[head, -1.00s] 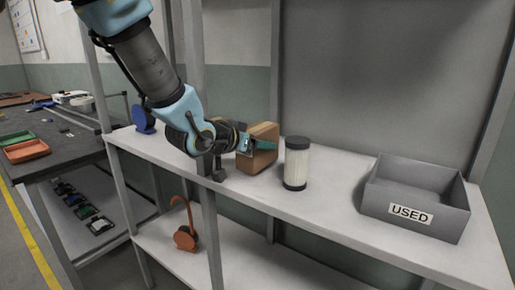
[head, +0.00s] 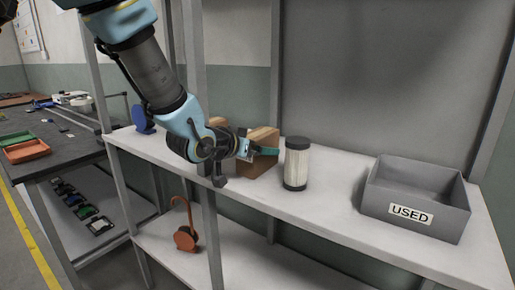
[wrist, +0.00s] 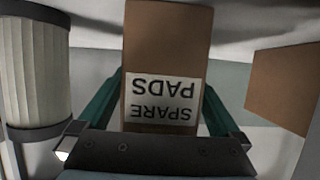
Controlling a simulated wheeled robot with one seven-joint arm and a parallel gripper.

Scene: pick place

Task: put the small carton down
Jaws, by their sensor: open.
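The small carton (head: 257,168), a brown box, stands upright on the upper shelf, partly behind my gripper (head: 258,150). In the wrist view the carton (wrist: 166,45) shows a white "SPARE PADS" label, upside down in the picture. My gripper (wrist: 162,88) is open, with one teal finger on each side of the carton. A gap shows beside the left finger; whether the right finger touches the carton, I cannot tell.
A white filter cylinder (head: 297,165) with dark ends stands close right of the carton. A second brown box (head: 217,122) is to its left, partly hidden by my arm. A grey bin marked USED (head: 385,198) sits further right, with bare shelf before it.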

